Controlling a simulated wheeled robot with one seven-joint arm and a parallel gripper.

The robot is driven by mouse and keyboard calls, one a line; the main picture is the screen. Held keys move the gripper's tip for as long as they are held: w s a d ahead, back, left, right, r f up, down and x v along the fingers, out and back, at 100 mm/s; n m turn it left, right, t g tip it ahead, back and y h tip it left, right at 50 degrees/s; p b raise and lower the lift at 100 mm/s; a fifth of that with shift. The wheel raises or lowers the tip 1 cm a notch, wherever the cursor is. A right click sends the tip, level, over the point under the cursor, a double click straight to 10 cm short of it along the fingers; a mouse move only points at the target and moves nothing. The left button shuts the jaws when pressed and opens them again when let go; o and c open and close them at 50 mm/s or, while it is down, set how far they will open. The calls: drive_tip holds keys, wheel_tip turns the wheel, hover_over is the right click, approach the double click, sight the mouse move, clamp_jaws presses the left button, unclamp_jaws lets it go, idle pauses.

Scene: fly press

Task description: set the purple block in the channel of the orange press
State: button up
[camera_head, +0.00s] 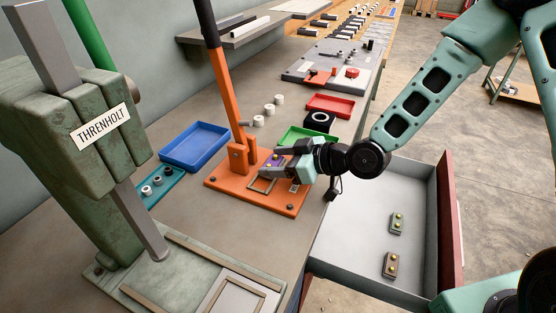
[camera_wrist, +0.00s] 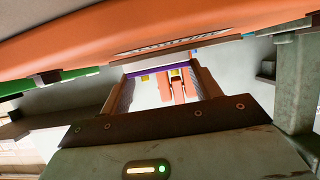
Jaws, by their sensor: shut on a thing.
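The orange press (camera_head: 214,183) stands on the bench, with a flat base, an upright bracket and a long lever with a dark upper part. A pale rectangular outline (camera_head: 262,185) lies on its base. My gripper (camera_head: 280,163) is over the base, close to the bracket, and reaches in from the right. The purple block (camera_head: 275,158) shows as a small patch at its fingers. In the wrist view a purple edge of the block (camera_wrist: 148,71) spans between the two fingers, which are shut on it. Whether the block touches the base, and most of the channel, I cannot tell.
The grey-green Threnholt press (camera_head: 85,135) stands at the left. A blue tray (camera_head: 195,147), green tray (camera_head: 294,134) and red tray (camera_head: 330,105) lie around the orange press. An open drawer (camera_head: 350,235) at the right holds two small blocks with yellow knobs (camera_head: 397,222).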

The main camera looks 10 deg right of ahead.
drive_tip(key=o, duration=1.5)
drive_tip(key=v, duration=0.3)
drive_tip(key=p+v, duration=0.1)
drive_tip(key=v, duration=0.5)
drive_tip(key=shift+s+d+r, duration=0.1)
drive_tip(key=shift+d+r, duration=0.15)
drive_tip(key=shift+r, duration=0.2)
drive_tip(key=p+v, duration=0.7)
drive_tip(key=p, duration=0.4)
drive_tip(key=shift+s+d, duration=0.2)
drive_tip(key=shift+d, duration=0.15)
drive_tip(key=shift+f, duration=0.2)
